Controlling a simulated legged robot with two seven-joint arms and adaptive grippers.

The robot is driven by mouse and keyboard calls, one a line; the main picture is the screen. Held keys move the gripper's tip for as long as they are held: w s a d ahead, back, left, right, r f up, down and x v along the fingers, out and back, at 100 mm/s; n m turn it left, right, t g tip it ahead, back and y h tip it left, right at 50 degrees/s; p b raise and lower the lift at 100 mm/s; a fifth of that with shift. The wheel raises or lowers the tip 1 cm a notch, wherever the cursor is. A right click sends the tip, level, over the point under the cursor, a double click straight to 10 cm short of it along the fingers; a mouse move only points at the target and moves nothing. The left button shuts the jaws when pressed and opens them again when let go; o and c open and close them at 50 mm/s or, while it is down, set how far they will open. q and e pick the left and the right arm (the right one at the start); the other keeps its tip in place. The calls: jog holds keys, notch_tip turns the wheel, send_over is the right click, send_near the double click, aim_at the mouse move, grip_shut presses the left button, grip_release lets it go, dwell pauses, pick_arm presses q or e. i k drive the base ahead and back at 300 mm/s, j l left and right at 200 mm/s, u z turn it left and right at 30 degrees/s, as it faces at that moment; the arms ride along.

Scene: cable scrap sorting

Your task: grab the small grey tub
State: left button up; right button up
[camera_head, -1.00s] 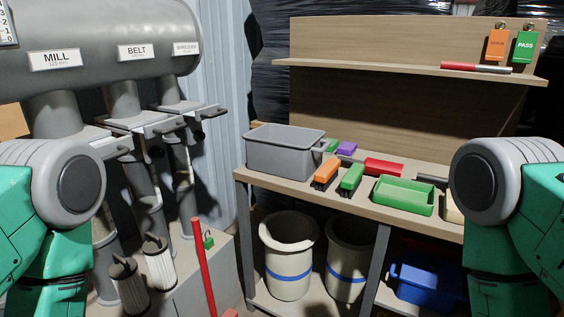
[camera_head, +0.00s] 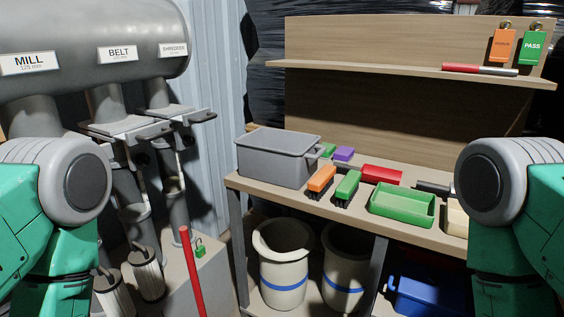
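The small grey tub (camera_head: 275,163) stands upright at the left end of the wooden bench, with a handle on its right side. Its inside is mostly hidden at this angle. Parts of my two arms show at the left and right edges of the head view, well apart from the tub. Neither gripper is in the picture.
Right of the tub are an orange brush (camera_head: 321,180), a green brush (camera_head: 347,186), a purple block (camera_head: 344,153), a red item (camera_head: 381,174) and a green tray (camera_head: 403,205). Pale bins (camera_head: 283,270) stand under the bench (camera_head: 300,204). A red pole (camera_head: 192,270) rises in front, left of the bench.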

aim_at(284, 159)
jog(key=i+j+z, duration=0.6)
jog(key=j+z, duration=0.25)
